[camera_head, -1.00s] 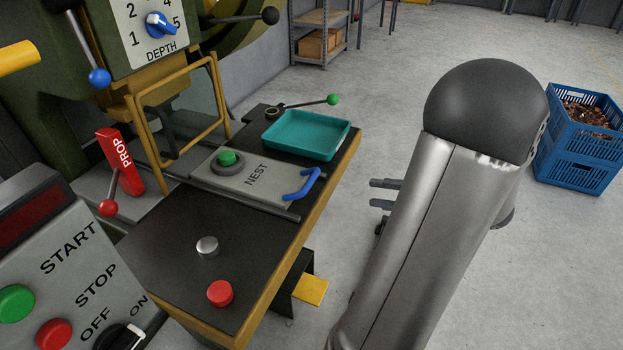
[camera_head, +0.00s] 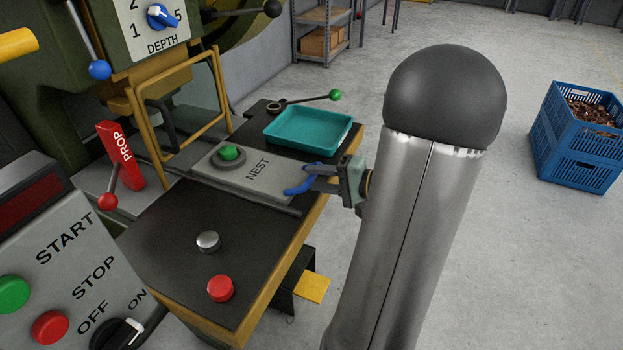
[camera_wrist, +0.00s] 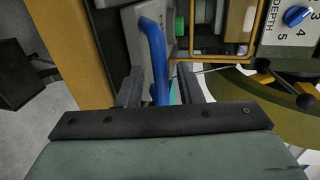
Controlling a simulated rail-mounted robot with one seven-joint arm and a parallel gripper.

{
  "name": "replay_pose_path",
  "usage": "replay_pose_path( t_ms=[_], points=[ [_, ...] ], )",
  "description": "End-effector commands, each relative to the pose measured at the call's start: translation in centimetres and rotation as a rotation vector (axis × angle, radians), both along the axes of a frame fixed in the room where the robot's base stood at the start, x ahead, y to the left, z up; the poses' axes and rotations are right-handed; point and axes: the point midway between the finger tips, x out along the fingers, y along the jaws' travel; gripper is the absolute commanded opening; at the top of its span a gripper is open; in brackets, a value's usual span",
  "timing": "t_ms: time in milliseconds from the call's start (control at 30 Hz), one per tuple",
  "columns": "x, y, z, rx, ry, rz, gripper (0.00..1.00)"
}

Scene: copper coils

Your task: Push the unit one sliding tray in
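The sliding tray (camera_head: 216,179), a grey plate lettered NEST, lies on the dark bench top in front of the press. A green piece (camera_head: 229,153) sits in a dark ring on it. Its blue handle (camera_head: 298,190) is at the tray's right end. My gripper (camera_head: 315,179) reaches in from the right, its fingers at the handle and partly hiding it. In the wrist view the blue handle (camera_wrist: 154,52) stands between two dark fingers, with a gap visible on each side. My gripper is open around it.
A teal bin (camera_head: 312,131) stands just behind the handle. A yellow guard frame (camera_head: 143,120) and a red PROP block (camera_head: 121,154) are at the press. A silver knob (camera_head: 208,241) and red button (camera_head: 220,288) are in front. A blue crate (camera_head: 575,140) stands far right.

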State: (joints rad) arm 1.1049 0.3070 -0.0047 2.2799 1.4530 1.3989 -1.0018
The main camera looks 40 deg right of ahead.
Motion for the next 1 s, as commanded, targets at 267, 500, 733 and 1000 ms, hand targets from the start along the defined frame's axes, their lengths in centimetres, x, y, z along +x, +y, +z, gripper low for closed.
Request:
replay_pose_path(
  t_ms=[267,500,733,1000],
  points=[
    [1.9,0.9,-0.4,0.000,-0.001,0.000,0.33],
    [1.9,0.9,-0.4,0.000,-0.001,-0.001,0.33],
    [1.9,0.9,-0.4,0.000,-0.001,-0.001,0.00],
    [2.4,0.7,-0.6,-0.001,-0.001,-0.017,0.00]
  ],
)
